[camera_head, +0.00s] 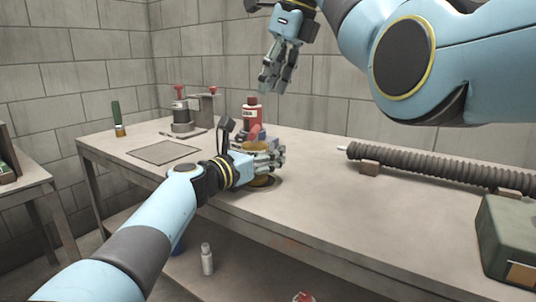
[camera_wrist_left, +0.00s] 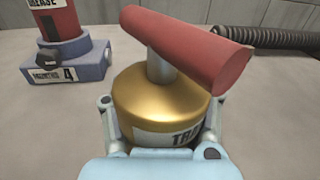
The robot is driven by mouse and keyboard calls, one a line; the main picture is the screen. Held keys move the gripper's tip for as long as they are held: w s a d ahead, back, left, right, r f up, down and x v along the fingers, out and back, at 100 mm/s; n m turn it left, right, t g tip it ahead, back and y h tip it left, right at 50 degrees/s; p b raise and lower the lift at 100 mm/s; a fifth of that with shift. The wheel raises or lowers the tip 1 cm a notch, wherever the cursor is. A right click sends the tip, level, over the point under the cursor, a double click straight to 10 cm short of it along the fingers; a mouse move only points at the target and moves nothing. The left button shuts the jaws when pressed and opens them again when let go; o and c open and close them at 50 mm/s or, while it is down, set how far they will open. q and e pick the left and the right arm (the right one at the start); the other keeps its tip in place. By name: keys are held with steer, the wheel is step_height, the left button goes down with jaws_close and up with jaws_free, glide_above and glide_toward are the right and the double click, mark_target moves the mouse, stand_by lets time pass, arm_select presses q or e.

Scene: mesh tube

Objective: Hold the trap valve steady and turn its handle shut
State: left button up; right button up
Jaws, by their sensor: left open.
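The trap valve has a brass body (camera_wrist_left: 150,98) with a partly hidden white label reading "TRA" and a red bar handle (camera_wrist_left: 195,45) on a grey stem. The handle slants across the top of the body in the left wrist view. In the head view the red handle (camera_head: 256,132) shows just above my left gripper (camera_head: 268,160), which hides much of the valve. My left gripper is open, with one finger on either side of the brass body; firm contact cannot be told. My right gripper (camera_head: 277,82) hangs empty above the back of the table, fingers down; its opening is unclear.
A red grease bottle (camera_head: 252,113) stands behind the valve in a blue-grey holder (camera_wrist_left: 75,62). A ribbed hose (camera_head: 430,168) lies on blocks at right, near a green box (camera_head: 510,240). A flat mat (camera_head: 163,151) and a red-knobbed device (camera_head: 181,110) are at left. The tabletop (camera_head: 350,220) in front is clear.

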arm_select(q)
jaws_close()
stand_by(0.6)
